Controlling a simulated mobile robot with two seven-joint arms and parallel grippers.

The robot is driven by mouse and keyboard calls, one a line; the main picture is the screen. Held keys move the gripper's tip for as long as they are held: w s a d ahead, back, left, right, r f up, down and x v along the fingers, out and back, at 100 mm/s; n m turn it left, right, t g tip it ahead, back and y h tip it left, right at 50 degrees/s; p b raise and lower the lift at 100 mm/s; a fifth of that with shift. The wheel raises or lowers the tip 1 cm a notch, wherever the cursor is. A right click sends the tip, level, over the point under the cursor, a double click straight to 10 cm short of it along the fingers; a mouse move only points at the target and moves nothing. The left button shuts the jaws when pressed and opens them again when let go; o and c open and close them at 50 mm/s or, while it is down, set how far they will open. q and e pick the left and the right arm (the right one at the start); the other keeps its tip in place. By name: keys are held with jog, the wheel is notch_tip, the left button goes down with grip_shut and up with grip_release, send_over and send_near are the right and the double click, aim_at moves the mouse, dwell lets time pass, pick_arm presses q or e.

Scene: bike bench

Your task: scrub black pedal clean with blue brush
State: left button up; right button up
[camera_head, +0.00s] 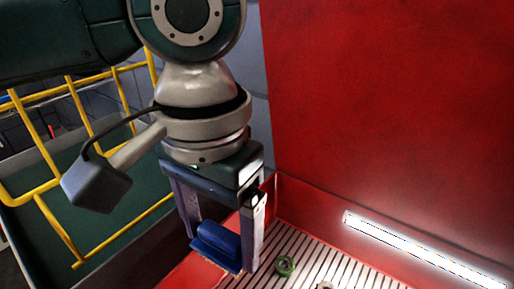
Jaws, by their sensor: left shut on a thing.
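My left gripper (221,252) comes down from the top left and points downward. Its two fingers are shut on a blue brush (217,240), which lies between the fingertips. The brush is held near the left end of a slatted surface; whether it touches anything below is not clear. The brush's bristles cannot be made out. No black pedal can be made out in this view. My right gripper is not in view.
A slatted tray floor (308,274) has red walls (390,110) behind it. A bright light strip (425,250) is on the right. Yellow rails (95,130) stand at the left.

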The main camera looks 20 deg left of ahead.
pick_arm(q)
jog(key=shift+m, duration=0.4)
jog(key=f+b, duration=0.3)
jog(key=f, duration=0.3)
jog(key=s+d+f+b, duration=0.1)
jog(key=f+b, duration=0.3)
jog(key=f, duration=0.2)
jog(key=f+b, duration=0.3)
jog(key=f, duration=0.3)
jog(key=shift+s+d+f+b, duration=0.2)
jog(key=shift+s+f+b, duration=0.1)
jog(key=shift+s, duration=0.1)
notch_tip(320, 180, down, 5)
jog(key=b, duration=0.6)
jog(key=shift+r, duration=0.2)
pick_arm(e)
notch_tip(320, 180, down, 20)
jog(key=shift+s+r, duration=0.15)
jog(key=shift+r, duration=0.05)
pick_arm(q)
jog(key=shift+r, duration=0.1)
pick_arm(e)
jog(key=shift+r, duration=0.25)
pick_arm(q)
jog(key=shift+p, duration=0.55)
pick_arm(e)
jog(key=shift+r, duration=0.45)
